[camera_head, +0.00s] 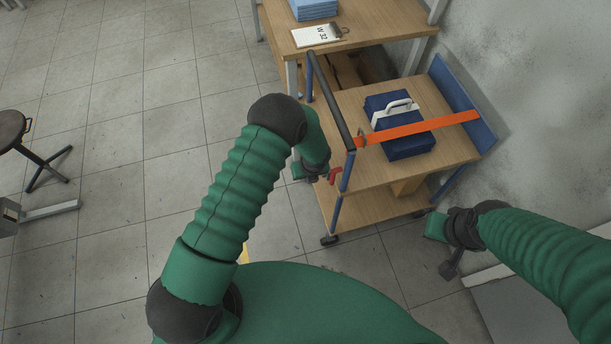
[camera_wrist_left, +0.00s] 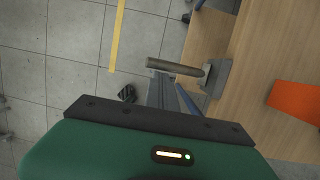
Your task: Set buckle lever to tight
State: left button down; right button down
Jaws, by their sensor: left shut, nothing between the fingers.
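In the head view an orange strap (camera_head: 420,129) runs across a blue case (camera_head: 408,146) on the cart's upper deck. In the left wrist view a grey rod (camera_wrist_left: 176,67) joins a grey plate (camera_wrist_left: 219,79), near the orange strap (camera_wrist_left: 295,99). My right gripper (camera_head: 442,245) is beside the cart's right front corner, its fingers unclear.
The wooden cart (camera_head: 335,115) has a dark push bar (camera_head: 330,101) at its left and a blue end panel (camera_head: 465,105) by the wall. A table (camera_head: 370,20) with a clipboard (camera_head: 318,35) stands behind. A stool (camera_head: 12,130) is far left; the floor between is clear.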

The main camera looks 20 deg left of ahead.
pick_arm(q)
jog(key=shift+w+a+r, duration=0.1)
jog(key=shift+w+a, duration=0.05)
jog(key=shift+a, duration=0.05)
jog(key=p+v, duration=0.1)
jog(key=v, duration=1.5)
jog(key=shift+d+r, duration=0.2)
jog(key=shift+d, duration=0.15)
jog(key=shift+s, duration=0.2)
jog(key=s+a+r+n, duration=0.2)
jog(key=s+r+n, duration=0.2)
jog(key=n, duration=0.5)
jog(key=s+a+r+n+h, duration=0.1)
jog(key=s+r+n, duration=0.3)
jog(key=n, duration=0.6)
jog(key=s+a+r+n+h, duration=0.1)
jog(key=s+a+r+n, duration=0.2)
jog(key=s+n, duration=0.4)
jog(key=r+n, duration=0.1)
jog(key=n, duration=0.2)
jog(key=shift+a+t, duration=0.25)
jog(key=shift+t, duration=0.05)
jog(key=shift+s, duration=0.15)
